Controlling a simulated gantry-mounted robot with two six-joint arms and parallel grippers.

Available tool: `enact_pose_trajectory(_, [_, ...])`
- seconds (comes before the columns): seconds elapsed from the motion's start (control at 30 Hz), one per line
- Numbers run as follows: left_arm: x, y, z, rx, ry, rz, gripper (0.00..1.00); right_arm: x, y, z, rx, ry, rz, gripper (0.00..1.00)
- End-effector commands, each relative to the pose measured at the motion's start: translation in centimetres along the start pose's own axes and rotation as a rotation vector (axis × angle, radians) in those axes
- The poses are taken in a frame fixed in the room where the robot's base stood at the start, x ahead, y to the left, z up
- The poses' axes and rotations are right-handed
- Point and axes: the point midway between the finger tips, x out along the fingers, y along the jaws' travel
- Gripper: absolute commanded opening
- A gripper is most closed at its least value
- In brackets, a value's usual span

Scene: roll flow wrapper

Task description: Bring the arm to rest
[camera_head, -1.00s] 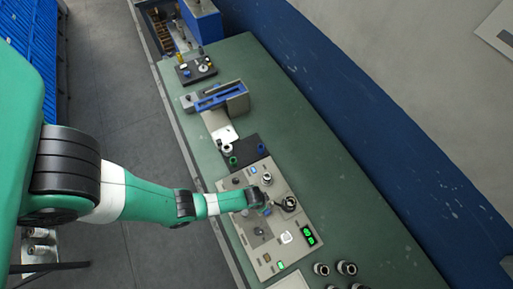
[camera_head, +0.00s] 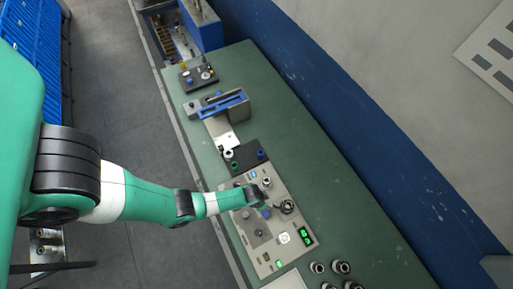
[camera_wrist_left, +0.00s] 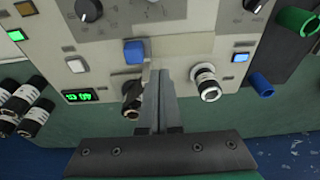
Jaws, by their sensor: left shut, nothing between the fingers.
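My left arm reaches in from the left in the head view, and its wrist is over the control panel (camera_head: 254,236). My left gripper (camera_wrist_left: 158,88) shows in the wrist view with its two fingers together and nothing between them. The fingertips are in front of the panel, near a blue button (camera_wrist_left: 134,51) and between two round metal-collared knobs; whether they touch the panel I cannot tell. In the head view the gripper is largely hidden by the wrist. My right gripper is not in view.
The panel lies on a green bench (camera_head: 335,213). Several loose cylindrical parts (camera_head: 318,267) stand beside it. A blue and grey fixture (camera_head: 222,104) and a black block with knobs (camera_head: 199,76) are farther up. A blue wall runs along the right. The bench's right side is clear.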

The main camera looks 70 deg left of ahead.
Motion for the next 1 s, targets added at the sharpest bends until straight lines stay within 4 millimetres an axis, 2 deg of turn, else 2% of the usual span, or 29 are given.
enact_pose_trajectory(0.03, [-1.1,0.0,-0.2,0.000,0.000,0.000,0.00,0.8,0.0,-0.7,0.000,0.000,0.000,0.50])
enact_pose_trajectory(0.1, [-1.5,0.0,-0.3,0.000,0.000,0.000,0.00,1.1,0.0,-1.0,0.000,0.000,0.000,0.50])
enact_pose_trajectory(0.73, [-1.4,0.1,-0.7,0.003,0.006,0.002,0.00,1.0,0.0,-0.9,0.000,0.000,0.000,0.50])
enact_pose_trajectory(0.77, [-1.5,0.3,-1.2,0.004,0.014,0.003,0.00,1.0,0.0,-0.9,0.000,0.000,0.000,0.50])
enact_pose_trajectory(0.87, [-2.6,1.1,-4.9,0.011,0.070,0.013,0.00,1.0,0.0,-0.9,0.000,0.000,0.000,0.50])
enact_pose_trajectory(0.97, [-5.3,2.4,-11.3,0.016,0.189,0.034,0.00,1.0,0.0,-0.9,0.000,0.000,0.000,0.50])
enact_pose_trajectory(1.0, [-7.0,3.0,-14.3,0.017,0.250,0.045,0.00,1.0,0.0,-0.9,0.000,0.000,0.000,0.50])
